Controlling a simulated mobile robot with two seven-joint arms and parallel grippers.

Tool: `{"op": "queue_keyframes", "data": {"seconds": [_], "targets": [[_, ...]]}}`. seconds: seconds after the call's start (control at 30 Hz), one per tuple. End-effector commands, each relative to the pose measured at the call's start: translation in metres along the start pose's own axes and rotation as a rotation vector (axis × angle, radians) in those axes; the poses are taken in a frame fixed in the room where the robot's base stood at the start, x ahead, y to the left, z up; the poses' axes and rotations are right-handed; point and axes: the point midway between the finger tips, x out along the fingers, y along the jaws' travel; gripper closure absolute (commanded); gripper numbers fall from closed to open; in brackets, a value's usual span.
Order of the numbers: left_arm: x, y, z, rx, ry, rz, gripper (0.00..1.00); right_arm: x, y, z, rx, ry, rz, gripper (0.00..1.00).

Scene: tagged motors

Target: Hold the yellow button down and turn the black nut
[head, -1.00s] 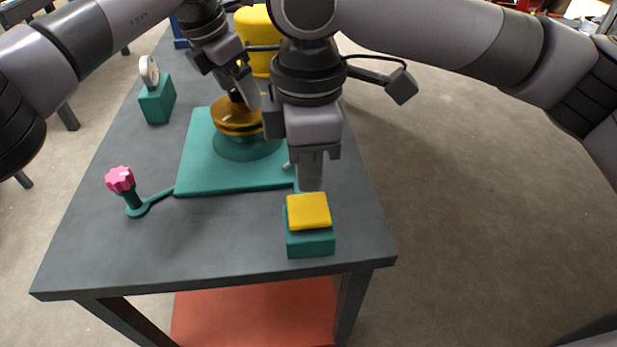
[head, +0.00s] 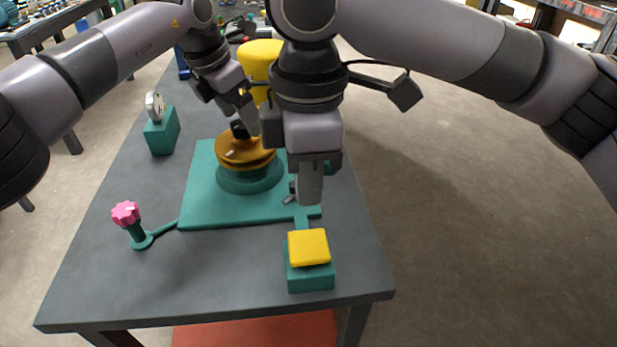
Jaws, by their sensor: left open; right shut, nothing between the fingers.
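The yellow button (head: 309,246) sits on a green block near the table's front right corner. My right gripper (head: 309,198) is shut and empty, pointing down above and behind the button, with a visible gap between them. The black nut (head: 238,130) stands on top of the orange-brown disc (head: 240,150), on a round green base. My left gripper (head: 245,118) is open at the nut, with a finger beside its right side. The other finger is mostly hidden, and I cannot tell whether either touches the nut.
A green plate (head: 215,212) carries the disc. A pink knob (head: 126,213) on a green stem stands at left. A green block with a round gauge (head: 161,137) stands behind it. A yellow object (head: 260,58) is behind the grippers. The grey table's (head: 190,280) front is mostly clear.

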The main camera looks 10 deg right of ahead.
Motion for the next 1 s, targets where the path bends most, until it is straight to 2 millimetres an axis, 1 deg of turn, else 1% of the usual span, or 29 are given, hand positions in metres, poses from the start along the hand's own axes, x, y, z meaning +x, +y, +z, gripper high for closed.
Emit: {"op": "queue_keyframes", "data": {"seconds": [0.03, 0.53, 0.63, 1.0], "targets": [[-0.010, 0.000, 0.003, 0.000, 0.000, 0.000, 0.15, -0.011, 0.000, 0.000, 0.000, 0.000, 0.000, 1.00], [-0.056, 0.000, 0.017, 0.000, 0.000, 0.000, 0.15, -0.060, 0.000, 0.000, 0.000, 0.000, 0.000, 1.00], [-0.058, 0.000, 0.018, 0.000, 0.001, 0.000, 0.15, -0.063, 0.000, 0.000, 0.000, 0.000, 0.000, 1.00], [-0.056, 0.000, 0.017, 0.000, 0.000, 0.000, 0.15, -0.061, 0.000, 0.000, 0.000, 0.000, 0.000, 1.00]]}}
